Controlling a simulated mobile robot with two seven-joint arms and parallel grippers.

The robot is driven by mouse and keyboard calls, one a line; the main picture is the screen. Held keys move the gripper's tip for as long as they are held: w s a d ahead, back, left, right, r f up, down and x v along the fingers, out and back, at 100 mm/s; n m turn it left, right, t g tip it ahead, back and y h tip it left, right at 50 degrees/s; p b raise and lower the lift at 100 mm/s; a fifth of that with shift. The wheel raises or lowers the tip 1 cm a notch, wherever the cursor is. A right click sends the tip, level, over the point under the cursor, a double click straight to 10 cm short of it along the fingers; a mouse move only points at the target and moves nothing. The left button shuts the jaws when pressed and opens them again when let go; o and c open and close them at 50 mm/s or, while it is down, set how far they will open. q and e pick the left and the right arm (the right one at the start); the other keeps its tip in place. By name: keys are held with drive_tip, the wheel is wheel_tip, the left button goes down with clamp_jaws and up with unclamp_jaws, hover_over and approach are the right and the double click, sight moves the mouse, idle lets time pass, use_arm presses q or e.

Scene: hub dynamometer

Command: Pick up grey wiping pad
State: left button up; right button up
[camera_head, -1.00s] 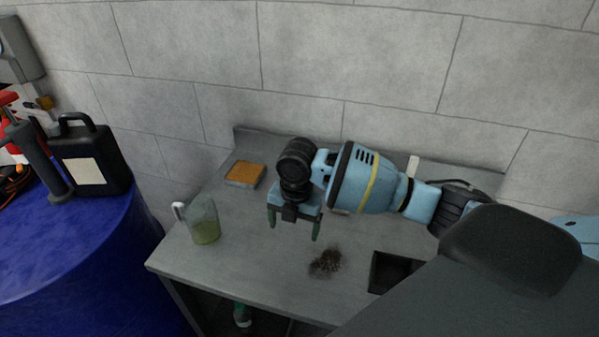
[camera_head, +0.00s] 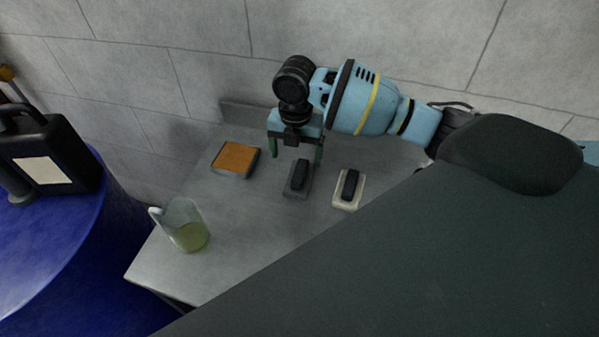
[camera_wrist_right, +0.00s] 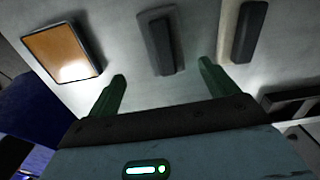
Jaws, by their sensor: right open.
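The grey wiping pad (camera_head: 299,180) lies on the grey bench, with a black block-shaped handle on top. In the right wrist view the grey pad (camera_wrist_right: 161,42) lies ahead of and between the fingertips, apart from them. My right gripper (camera_head: 296,152) is open and empty, above the bench just behind the grey pad in the head view. Its two green fingers also show in the right wrist view (camera_wrist_right: 162,72). My left gripper is not in view.
A white pad with a black handle (camera_head: 349,189) lies right of the grey one. An orange-topped block (camera_head: 235,159) lies to the left. A jug with greenish liquid (camera_head: 186,228) stands near the bench's left edge. A wall rises behind.

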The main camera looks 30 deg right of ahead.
sight(300, 171)
wheel_tip(300, 171, down, 2)
drive_tip(key=shift+s+f, duration=0.1)
drive_tip(key=shift+f, duration=0.1)
drive_tip(key=shift+d+f, duration=0.25)
drive_tip(key=shift+f, duration=0.85)
drive_tip(key=shift+d+f, duration=0.2)
drive_tip(key=shift+f, duration=1.4)
drive_tip(key=shift+c, duration=0.4)
drive_tip(key=c, duration=1)
